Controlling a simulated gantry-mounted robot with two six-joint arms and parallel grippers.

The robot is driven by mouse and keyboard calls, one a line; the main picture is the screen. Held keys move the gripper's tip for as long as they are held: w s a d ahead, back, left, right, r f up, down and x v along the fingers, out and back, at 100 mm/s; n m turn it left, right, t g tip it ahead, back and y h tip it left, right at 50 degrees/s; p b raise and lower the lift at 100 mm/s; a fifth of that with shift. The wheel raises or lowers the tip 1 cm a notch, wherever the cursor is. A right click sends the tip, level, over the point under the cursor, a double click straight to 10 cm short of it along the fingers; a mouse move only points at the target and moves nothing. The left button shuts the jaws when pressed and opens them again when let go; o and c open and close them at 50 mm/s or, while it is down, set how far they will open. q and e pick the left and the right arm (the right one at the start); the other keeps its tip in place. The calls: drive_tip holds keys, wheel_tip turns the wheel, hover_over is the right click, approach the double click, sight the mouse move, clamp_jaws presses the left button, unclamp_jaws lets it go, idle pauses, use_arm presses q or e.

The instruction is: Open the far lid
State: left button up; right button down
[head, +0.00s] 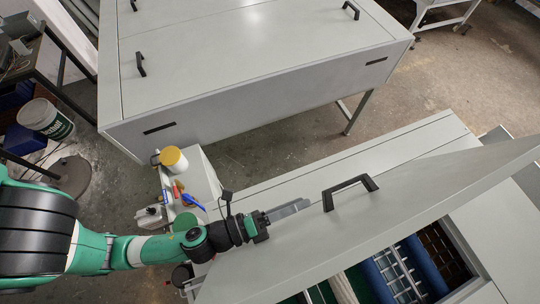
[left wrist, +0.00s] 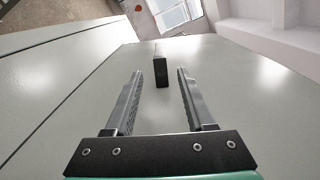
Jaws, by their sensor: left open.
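A grey lid (head: 300,245) of the near machine stands raised and tilted, with an opening under its near side. A black handle (head: 350,187) is fixed on the lid's outer face. My left gripper (head: 305,205) is open and empty, just left of the handle and apart from it. In the left wrist view the handle (left wrist: 161,66) stands straight ahead, lined up with the gap between the open fingers (left wrist: 159,80). The lid face (left wrist: 228,85) spreads out around it. My right gripper is not in view.
The opening shows blue rollers (head: 424,264) inside. A large grey cabinet (head: 240,62) with black handles and closed covers stands behind. A yellow-topped jar (head: 173,160) and small tools stand on a side ledge left of the gripper. A white bucket (head: 45,119) is at far left.

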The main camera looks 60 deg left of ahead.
use_arm(q)
drive_tip(key=s+b, duration=0.4)
drive_tip(key=s, duration=0.2)
drive_tip(key=shift+s+a+b, duration=0.3)
drive_tip(key=shift+s+a, duration=0.1)
drive_tip(key=shift+a, duration=0.05)
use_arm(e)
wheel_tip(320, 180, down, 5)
use_arm(q)
drive_tip(key=shift+r, duration=0.1)
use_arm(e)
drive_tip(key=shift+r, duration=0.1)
